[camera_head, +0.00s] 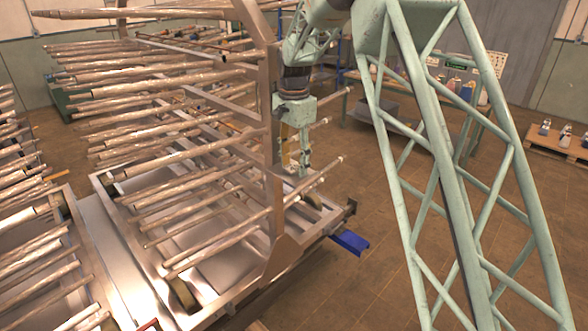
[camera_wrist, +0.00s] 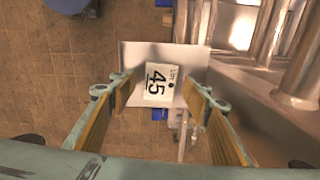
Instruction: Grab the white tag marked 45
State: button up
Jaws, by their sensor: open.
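The white tag marked 45 (camera_wrist: 158,84) shows in the wrist view, lying on a pale flat plate (camera_wrist: 192,56) in front of my gripper. Its print is turned sideways. My gripper (camera_wrist: 160,88) is open, with one yellow-lined finger on each side of the tag and a gap to each. In the head view my gripper (camera_head: 300,172) points down beside the metal rack (camera_head: 270,120). The tag cannot be made out in the head view.
Several long wrapped rods (camera_head: 150,75) stick out from the rack. Metal bars (camera_wrist: 300,75) stand close on the right in the wrist view. A blue piece (camera_head: 349,242) juts from the rack's base. Tiled floor (camera_head: 370,285) is open to the right.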

aim_at(294, 167)
dwell(0.5)
jog(key=c, duration=0.8)
jog(key=shift+r, duration=0.1)
jog(key=shift+r+b, duration=0.35)
jog(key=shift+r, duration=1.35)
jog(key=s+d+r+b, duration=0.1)
jog(key=s+d+b, duration=0.2)
jog(key=s, duration=1.2)
jog(key=shift+s+d+r, duration=0.2)
jog(key=shift+s+d, duration=0.1)
